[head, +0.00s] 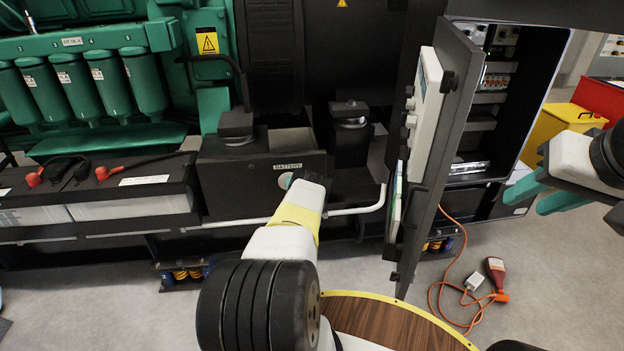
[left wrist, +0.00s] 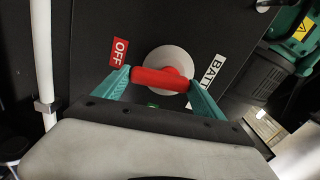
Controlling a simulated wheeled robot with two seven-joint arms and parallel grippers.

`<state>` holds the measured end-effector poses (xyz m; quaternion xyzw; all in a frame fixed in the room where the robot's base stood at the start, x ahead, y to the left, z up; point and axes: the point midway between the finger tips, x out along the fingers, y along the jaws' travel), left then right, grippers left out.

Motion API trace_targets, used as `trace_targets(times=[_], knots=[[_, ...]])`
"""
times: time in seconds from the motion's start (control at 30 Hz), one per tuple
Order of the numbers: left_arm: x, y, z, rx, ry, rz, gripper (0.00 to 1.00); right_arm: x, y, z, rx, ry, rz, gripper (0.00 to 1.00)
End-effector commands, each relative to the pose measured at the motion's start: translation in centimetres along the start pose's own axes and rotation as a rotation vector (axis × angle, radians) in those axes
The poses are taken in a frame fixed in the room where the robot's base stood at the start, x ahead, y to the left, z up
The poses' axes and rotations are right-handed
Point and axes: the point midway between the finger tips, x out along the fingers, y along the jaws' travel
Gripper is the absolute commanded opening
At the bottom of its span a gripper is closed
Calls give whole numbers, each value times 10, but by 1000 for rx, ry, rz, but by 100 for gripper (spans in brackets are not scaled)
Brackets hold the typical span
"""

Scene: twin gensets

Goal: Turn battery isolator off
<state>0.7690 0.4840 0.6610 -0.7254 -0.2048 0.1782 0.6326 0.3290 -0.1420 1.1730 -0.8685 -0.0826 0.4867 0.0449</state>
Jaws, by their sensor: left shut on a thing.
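The battery isolator has a red handle (left wrist: 160,78) on a pale round plate (left wrist: 172,56), set on a dark panel. A red OFF label (left wrist: 119,50) is at its left and a white BATTERY label (left wrist: 213,75), partly hidden, at its right. My left gripper (left wrist: 160,84) has a teal finger at each end of the handle and is shut on it. In the head view the BATTERY box (head: 262,172) is ahead, and my left arm covers most of the isolator. My right gripper (head: 540,195) is at the right, its teal fingers apart and empty.
An open cabinet door (head: 440,150) stands just right of my left arm. Batteries (head: 130,190) with red terminals are at the left. A white pipe (head: 345,211) runs below the box.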

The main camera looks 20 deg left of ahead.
Motion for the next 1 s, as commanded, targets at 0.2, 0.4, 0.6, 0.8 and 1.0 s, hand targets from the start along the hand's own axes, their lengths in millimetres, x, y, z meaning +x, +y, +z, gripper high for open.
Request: trace_targets(times=[0.2, 0.4, 0.6, 0.8, 1.0], knots=[[0, 1, 1, 100, 0, 1, 40, 0, 0, 0, 0, 0, 0, 36], [-1, 1, 2, 143, 0, 1, 40, 0, 0, 0, 0, 0, 0, 36], [-1, 1, 2, 156, 0, 2, 40, 0, 0, 0, 0, 0, 0, 36], [-1, 1, 2, 156, 0, 2, 40, 0, 0, 0, 0, 0, 0, 36], [-1, 1, 3, 155, 0, 2, 100, 0, 0, 0, 0, 0, 0, 36]])
